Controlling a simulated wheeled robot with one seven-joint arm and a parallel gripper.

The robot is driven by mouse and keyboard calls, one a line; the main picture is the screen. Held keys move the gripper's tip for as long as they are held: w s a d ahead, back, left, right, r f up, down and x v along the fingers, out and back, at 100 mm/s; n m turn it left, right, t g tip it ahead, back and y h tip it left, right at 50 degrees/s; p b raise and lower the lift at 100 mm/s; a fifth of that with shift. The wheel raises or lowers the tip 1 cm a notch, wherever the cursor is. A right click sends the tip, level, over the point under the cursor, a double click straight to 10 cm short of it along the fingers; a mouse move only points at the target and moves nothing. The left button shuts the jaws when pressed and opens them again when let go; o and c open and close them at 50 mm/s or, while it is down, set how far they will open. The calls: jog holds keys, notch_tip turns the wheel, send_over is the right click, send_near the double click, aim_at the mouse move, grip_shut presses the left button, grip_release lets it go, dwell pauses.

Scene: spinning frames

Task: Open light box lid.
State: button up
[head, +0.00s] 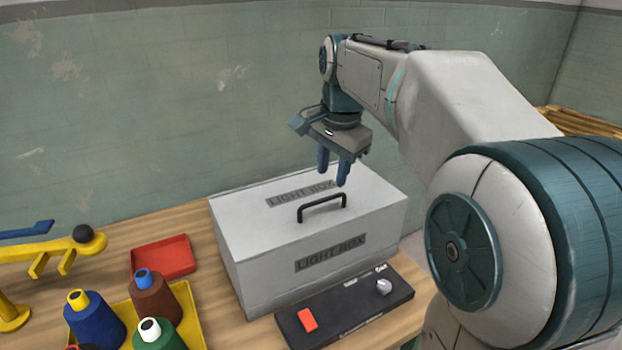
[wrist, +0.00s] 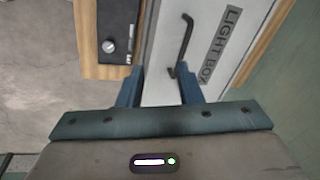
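The light box (head: 258,262) is a pale grey box on the wooden table, with "LIGHT BOX" labels on its lid and front. Its lid (head: 245,207) looks closed and has a black bar handle (head: 322,202) on top. My gripper (head: 333,178) is above the lid, just behind the handle in the head view, pointing down. In the wrist view its two blue fingers (wrist: 158,88) are spread apart with nothing between them. The handle (wrist: 186,42) lies ahead of the fingers there, its near end close to the fingertip gap. The gripper looks apart from the handle.
A black control panel (head: 352,312) with a red switch and a knob sits before the box. At left are a red tray (head: 162,258), a yellow tray (head: 196,318) with several thread cones, and a yellow stand (head: 50,248). A wall is behind.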

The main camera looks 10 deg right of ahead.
aim_at(324, 200)
jog(key=w+d+r+m, duration=0.1)
jog(key=w+r+m, duration=0.2)
jog(key=w, duration=0.2)
jog(key=w+f, duration=0.1)
jog(key=f, duration=0.8)
jog(key=w+f+b, duration=0.1)
jog(key=f, duration=0.3)
jog(key=shift+w+a+f, duration=0.3)
jog(key=shift+a+f, duration=0.05)
jog(key=shift+f, duration=0.05)
